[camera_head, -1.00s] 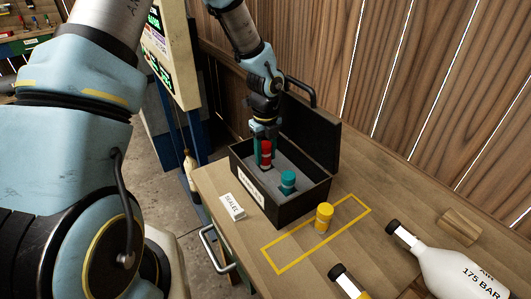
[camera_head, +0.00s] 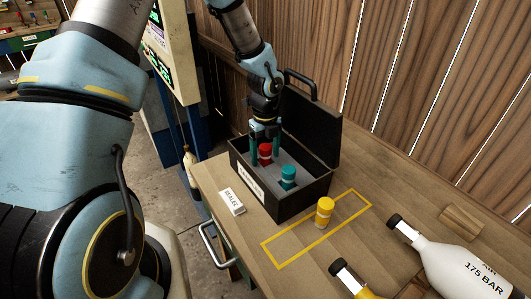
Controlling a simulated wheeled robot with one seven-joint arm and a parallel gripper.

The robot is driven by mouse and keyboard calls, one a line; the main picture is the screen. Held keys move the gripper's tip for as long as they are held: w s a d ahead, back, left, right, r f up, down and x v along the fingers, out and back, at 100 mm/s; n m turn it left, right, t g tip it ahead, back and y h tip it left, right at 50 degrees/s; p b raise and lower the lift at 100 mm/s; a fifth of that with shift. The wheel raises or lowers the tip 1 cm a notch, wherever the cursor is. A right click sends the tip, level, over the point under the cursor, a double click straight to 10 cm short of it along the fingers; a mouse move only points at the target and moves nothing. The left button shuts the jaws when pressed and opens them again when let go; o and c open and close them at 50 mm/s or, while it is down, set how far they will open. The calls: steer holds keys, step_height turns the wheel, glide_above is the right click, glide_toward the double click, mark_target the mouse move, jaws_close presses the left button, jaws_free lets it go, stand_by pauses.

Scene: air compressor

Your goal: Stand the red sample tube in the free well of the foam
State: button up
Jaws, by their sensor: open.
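The red sample tube (camera_head: 265,153) stands upright in the grey foam (camera_head: 268,177) inside the open black case. Its lower part is hidden in the foam, and how deep it sits is hard to tell. My gripper (camera_head: 265,156) is open, pointing down, with one teal finger on each side of the red tube and visible gaps between them. A teal tube (camera_head: 288,176) stands in the foam nearer the front right of the case. No empty well is clearly visible.
The black case (camera_head: 290,208) has its lid raised behind. A yellow-capped tube (camera_head: 324,213) stands at a yellow outline on the bench. A small white label block (camera_head: 232,201) lies left of the case. White bottle (camera_head: 465,265), yellow bottle (camera_head: 350,280) and wooden block (camera_head: 462,220) are at right.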

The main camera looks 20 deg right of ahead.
step_height(320, 180, up, 11)
steer(key=shift+f+b, duration=0.1)
steer(key=shift+b, duration=0.75)
steer(key=a+n, duration=0.2)
steer(key=a, duration=0.1)
steer(key=w+a+r+n, duration=0.1)
steer(key=a+n, duration=0.4)
steer(key=a, duration=0.1)
steer(key=shift+w+r+n, duration=0.2)
steer(key=shift+r+n, duration=0.05)
steer(key=shift+n, duration=0.15)
steer(key=s+a+r+n, duration=0.1)
steer(key=s+a+n, duration=0.1)
steer(key=a+n, duration=0.8)
steer(key=s+a+r+n+t, duration=0.1)
steer(key=s+a+r+n, duration=0.1)
steer(key=a+n, duration=0.9)
steer(key=s+n, duration=0.1)
steer(key=n, duration=0.3)
steer(key=shift+s+t, duration=0.25)
steer(key=shift+t, duration=0.05)
steer(key=shift+a+r, duration=0.1)
